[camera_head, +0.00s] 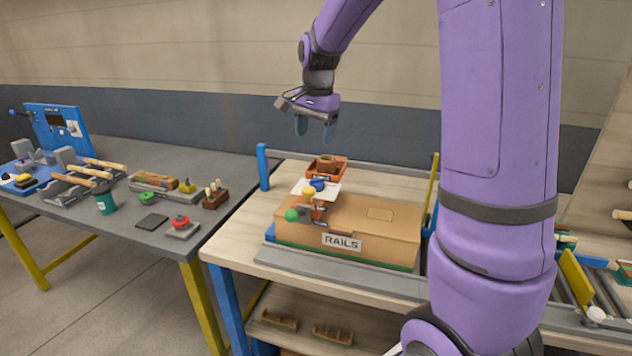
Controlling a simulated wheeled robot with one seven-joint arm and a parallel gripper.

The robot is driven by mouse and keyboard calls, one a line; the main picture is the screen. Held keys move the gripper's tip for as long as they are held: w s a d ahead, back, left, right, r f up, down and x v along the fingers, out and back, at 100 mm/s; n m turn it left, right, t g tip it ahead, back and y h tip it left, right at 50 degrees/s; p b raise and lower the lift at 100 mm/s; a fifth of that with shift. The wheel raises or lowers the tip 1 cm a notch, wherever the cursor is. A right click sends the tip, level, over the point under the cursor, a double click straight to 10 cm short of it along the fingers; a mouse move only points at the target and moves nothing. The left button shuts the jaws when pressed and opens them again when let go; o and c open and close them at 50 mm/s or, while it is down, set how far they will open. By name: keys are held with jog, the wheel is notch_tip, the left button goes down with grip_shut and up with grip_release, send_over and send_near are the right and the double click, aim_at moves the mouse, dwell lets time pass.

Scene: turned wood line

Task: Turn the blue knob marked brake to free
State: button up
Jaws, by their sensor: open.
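A small blue knob-like part (317,184) shows at a white plate (330,189) behind the box marked RAILS. It is too small to read any brake or free marking or to tell which way it points. A yellow ball (308,192) and a green ball (291,215) are close beside it, partly in front of it. My gripper (315,129) hangs above and behind this group with its fingers pointing down. It is open and empty, apart from everything on the bench.
The cardboard RAILS box (390,234) stands on the wooden bench (277,196), with an orange tray (341,163) behind it. The grey table (125,225) at left carries a red button (180,222), a green cup (105,202) and tools. My arm hides the bench's right part.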

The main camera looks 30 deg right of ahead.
aim_at(316, 179)
jog(key=w+d+f+m, duration=0.1)
jog(key=w+f, duration=0.1)
jog(key=f, duration=0.3)
jog(key=w+d+f+m, duration=0.1)
jog(key=f, duration=0.5)
jog(key=w+d+f+m+g, duration=0.1)
jog(key=w+d+f, duration=0.1)
jog(key=f, duration=0.4)
jog(key=shift+w+d+f, duration=0.1)
jog(key=shift+w+f, duration=0.15)
jog(key=shift+w, duration=0.1)
jog(key=c, duration=0.9)
